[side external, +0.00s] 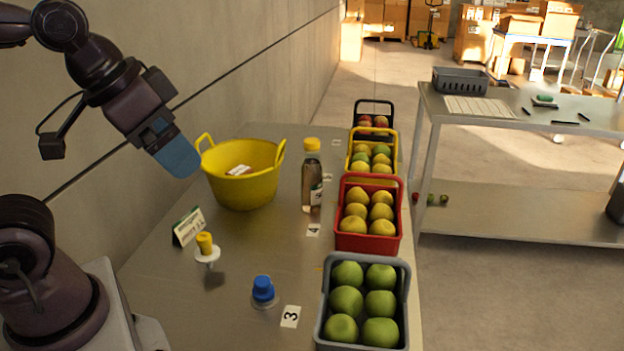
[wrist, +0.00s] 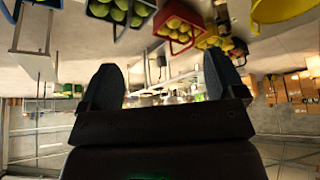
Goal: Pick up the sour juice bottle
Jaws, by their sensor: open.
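A clear bottle with a yellow cap and pale brownish liquid (side external: 312,180) stands upright on the metal table; its label is too small to read, so I cannot confirm it is the sour juice bottle. My gripper (side external: 178,158) is in the air to the left of the bottle, above and left of the yellow tub, touching nothing. In the wrist view my gripper (wrist: 163,82) shows two dark fingers spread apart with nothing between them. I cannot clearly make out the bottle in that view.
A yellow tub (side external: 243,190) stands between my gripper and the bottle. A red crate of yellow fruit (side external: 352,242) and a grey crate of green apples (side external: 323,305) line the right edge. A blue-capped item (side external: 263,291) and yellow-topped item (side external: 206,245) stand in front.

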